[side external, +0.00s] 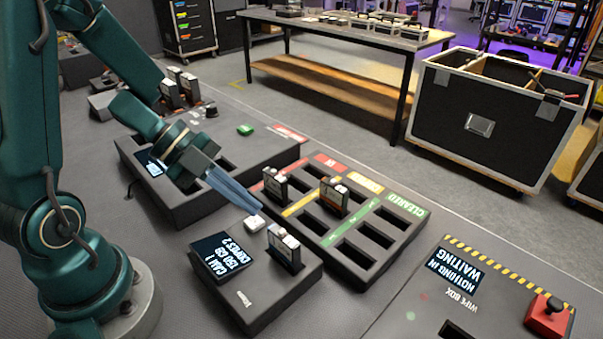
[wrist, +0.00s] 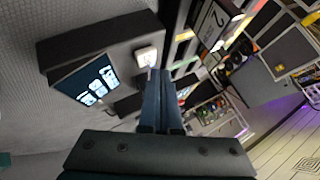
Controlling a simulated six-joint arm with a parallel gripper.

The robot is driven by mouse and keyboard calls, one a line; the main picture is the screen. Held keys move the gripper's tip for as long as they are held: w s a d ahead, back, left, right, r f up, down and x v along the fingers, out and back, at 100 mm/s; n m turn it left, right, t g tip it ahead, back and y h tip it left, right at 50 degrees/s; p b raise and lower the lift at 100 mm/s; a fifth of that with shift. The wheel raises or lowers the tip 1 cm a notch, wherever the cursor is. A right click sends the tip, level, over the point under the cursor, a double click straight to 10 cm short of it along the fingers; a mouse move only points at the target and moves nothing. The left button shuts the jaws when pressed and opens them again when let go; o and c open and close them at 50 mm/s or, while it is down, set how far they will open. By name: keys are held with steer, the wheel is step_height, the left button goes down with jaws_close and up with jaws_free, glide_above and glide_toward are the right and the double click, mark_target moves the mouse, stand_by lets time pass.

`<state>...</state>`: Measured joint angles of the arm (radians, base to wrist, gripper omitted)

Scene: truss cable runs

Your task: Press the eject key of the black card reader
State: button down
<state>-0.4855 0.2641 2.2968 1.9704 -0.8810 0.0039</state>
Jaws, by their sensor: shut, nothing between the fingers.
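The black card reader (side external: 262,303) stands front centre, with a lit screen (side external: 224,254) reading "CAM 1 150 GB EMPTIES 2". A card (side external: 284,246) stands upright in its slot. A white square key (side external: 254,223) is at the reader's far corner. My gripper (side external: 258,208) is shut and empty, its fingertips close to the white key; I cannot tell whether they touch it. In the wrist view the reader (wrist: 95,42), its screen (wrist: 89,83) and the white key (wrist: 145,56) show, the key just left of and beyond my fingertips (wrist: 158,74).
A tray with coloured rows (side external: 372,270), holding two upright cards, stands close right of my fingertips. Another dark slotted box (side external: 190,210) lies under my wrist. A wipe box (side external: 440,300) with a red button (side external: 548,314) is at the right.

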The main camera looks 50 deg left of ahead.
mark_target(248, 219)
steer(key=shift+f, duration=0.15)
steer(key=shift+f, duration=0.3)
steer(key=shift+f, duration=0.5)
stand_by(0.8)
steer(key=shift+r, duration=0.95)
steer(key=shift+r, duration=2.5)
